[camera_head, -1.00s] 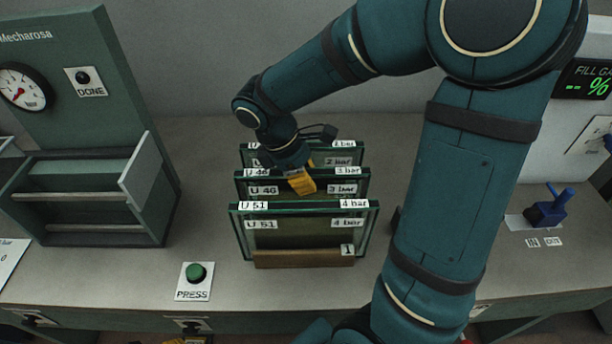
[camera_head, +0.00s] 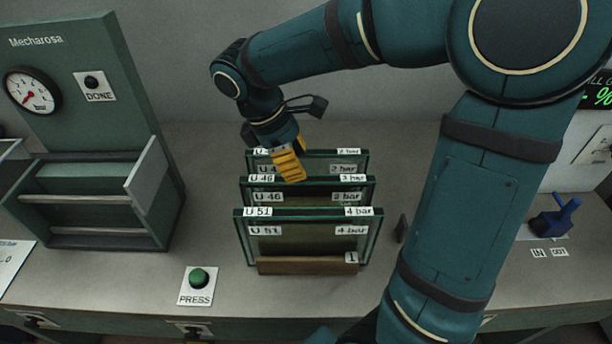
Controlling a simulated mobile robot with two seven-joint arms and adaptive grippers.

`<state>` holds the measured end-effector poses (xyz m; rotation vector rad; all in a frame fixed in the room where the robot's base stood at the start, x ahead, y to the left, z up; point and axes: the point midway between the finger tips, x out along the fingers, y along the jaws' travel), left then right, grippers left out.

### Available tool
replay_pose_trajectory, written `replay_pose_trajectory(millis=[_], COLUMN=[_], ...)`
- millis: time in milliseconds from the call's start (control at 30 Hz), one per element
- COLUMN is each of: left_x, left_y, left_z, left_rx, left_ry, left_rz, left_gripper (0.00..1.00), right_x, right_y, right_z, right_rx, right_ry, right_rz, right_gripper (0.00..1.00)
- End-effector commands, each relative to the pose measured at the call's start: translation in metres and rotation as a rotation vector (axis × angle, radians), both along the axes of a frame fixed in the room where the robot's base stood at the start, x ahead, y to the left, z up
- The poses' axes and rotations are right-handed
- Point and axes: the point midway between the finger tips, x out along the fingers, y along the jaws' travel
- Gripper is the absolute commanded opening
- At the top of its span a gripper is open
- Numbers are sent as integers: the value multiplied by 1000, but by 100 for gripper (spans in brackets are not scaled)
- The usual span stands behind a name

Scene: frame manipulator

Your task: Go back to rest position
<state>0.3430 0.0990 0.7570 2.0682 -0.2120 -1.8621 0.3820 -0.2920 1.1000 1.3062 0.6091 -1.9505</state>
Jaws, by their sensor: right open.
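My right gripper (camera_head: 288,165) has yellow fingers and hangs over the rack of glass panes, above the rear and middle ones. It is open, and I see no pane held in it. The front pane (camera_head: 307,245) is labelled U 51 and 4 bar. The middle pane (camera_head: 345,187) is labelled U 46 and 3 bar. The rear pane (camera_head: 345,160) carries a 2 bar label and is partly hidden by my gripper. The panes stand upright, one behind another, with a wooden rack bar (camera_head: 306,266) at the front. My left gripper is not in view.
A green press machine (camera_head: 75,60) with a gauge (camera_head: 32,93), a DONE button (camera_head: 92,83) and an empty-looking slotted holder (camera_head: 90,200) stands left. A green PRESS button (camera_head: 198,277) is in front. A blue valve handle (camera_head: 553,217) is at right. My right arm covers much of the right side.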

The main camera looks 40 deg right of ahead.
Motion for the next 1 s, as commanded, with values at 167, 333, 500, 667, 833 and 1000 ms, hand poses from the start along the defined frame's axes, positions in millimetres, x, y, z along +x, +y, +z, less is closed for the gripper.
replay_pose_trajectory(millis=[167,333,500,667,833,1000], left_x=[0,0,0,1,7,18], left_y=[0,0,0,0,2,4], left_z=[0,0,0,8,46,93], left_rx=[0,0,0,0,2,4], left_ry=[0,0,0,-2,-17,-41], left_rz=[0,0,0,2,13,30], left_gripper=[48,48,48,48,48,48], right_x=[8,11,11,11,11,11], right_y=[9,13,14,14,13,13], right_z=[28,40,43,50,88,133], right_rx=[1,-1,-1,0,0,0], right_ry=[-2,-1,1,0,0,0], right_rz=[0,0,0,0,-1,-1], right_gripper=[45,45,45,45,45,45])
